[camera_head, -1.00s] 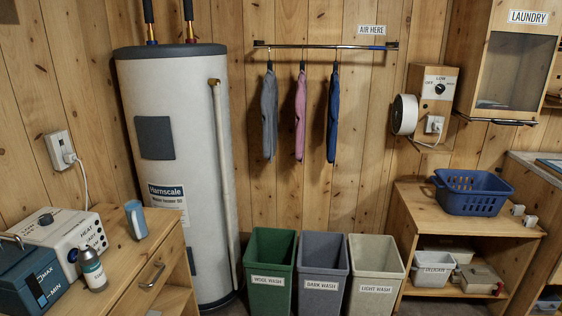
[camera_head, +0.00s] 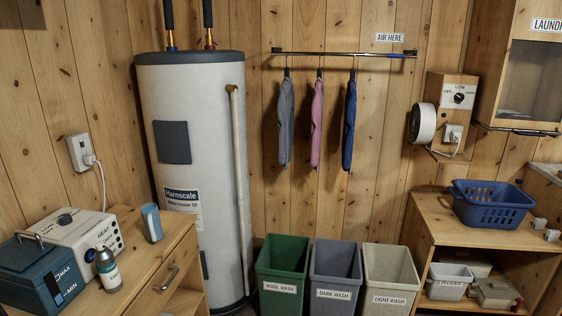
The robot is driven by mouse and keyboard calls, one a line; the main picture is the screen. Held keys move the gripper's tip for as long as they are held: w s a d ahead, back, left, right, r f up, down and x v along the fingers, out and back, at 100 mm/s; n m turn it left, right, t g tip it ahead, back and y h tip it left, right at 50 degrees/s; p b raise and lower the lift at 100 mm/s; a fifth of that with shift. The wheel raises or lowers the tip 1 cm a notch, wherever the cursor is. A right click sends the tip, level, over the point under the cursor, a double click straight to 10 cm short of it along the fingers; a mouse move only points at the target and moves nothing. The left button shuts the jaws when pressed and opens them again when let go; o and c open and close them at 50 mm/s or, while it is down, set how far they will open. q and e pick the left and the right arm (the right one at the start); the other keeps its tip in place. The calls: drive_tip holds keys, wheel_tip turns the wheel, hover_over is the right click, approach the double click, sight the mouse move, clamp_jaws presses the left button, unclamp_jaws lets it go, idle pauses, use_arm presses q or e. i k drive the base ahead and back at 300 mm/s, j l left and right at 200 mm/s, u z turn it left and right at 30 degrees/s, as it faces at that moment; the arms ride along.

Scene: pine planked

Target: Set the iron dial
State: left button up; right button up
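A white box (camera_head: 74,236) with a face marked HEAT stands on the wooden cabinet at the left. A small dark round dial (camera_head: 89,255) shows on that face, partly behind a bottle; its setting is too small to read. A teal tank (camera_head: 42,275) marked MAX and MIN, with a handle on top, stands in front of the box. Neither of my grippers is in view.
Green (camera_head: 282,262), grey (camera_head: 335,265) and cream (camera_head: 390,270) bins stand on the floor. A blue basket (camera_head: 490,205) sits right.

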sight(65, 219)
drive_tip(key=u, duration=1.4)
